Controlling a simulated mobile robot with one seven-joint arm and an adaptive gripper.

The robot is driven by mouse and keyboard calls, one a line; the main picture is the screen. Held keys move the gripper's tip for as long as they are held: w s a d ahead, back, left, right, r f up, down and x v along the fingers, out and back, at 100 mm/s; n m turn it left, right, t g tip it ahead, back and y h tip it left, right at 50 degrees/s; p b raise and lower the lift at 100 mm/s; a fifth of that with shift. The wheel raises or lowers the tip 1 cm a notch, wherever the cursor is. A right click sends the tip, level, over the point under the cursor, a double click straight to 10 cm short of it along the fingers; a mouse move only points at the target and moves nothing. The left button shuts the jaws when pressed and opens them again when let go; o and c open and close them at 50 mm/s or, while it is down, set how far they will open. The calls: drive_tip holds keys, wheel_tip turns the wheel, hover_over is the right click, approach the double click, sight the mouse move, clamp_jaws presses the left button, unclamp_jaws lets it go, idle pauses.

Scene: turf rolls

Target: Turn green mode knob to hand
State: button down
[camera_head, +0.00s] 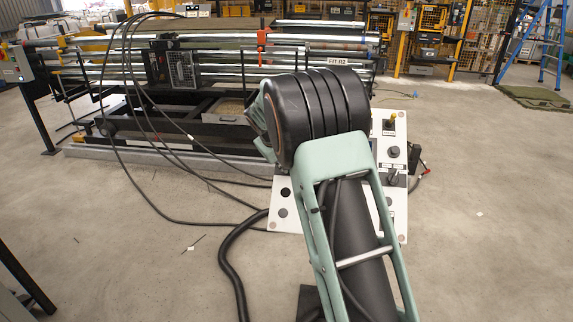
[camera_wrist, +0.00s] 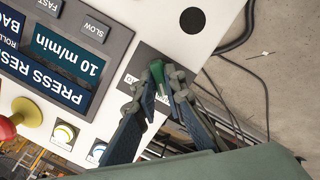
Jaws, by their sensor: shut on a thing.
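The green mode knob (camera_wrist: 158,76) stands on a dark label plate (camera_wrist: 137,66) on the white control panel (camera_wrist: 222,22) in the wrist view. My gripper (camera_wrist: 160,95) is shut on it, with one finger on each side. The knob's top end shows between the fingertips. Small lettering on the plate beside the knob is partly covered by a finger, so I cannot read which position it points to. In the camera_head view, the white panel (camera_head: 285,224) is largely behind my arm, and my gripper and the green knob cannot be made out.
Loose cables (camera_head: 240,265) lie on the floor.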

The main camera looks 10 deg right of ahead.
idle(0.3)
drive_tip(key=c, duration=2)
unclamp_jaws()
drive_tip(key=v, duration=1.2)
drive_tip(key=shift+a+r, duration=0.1)
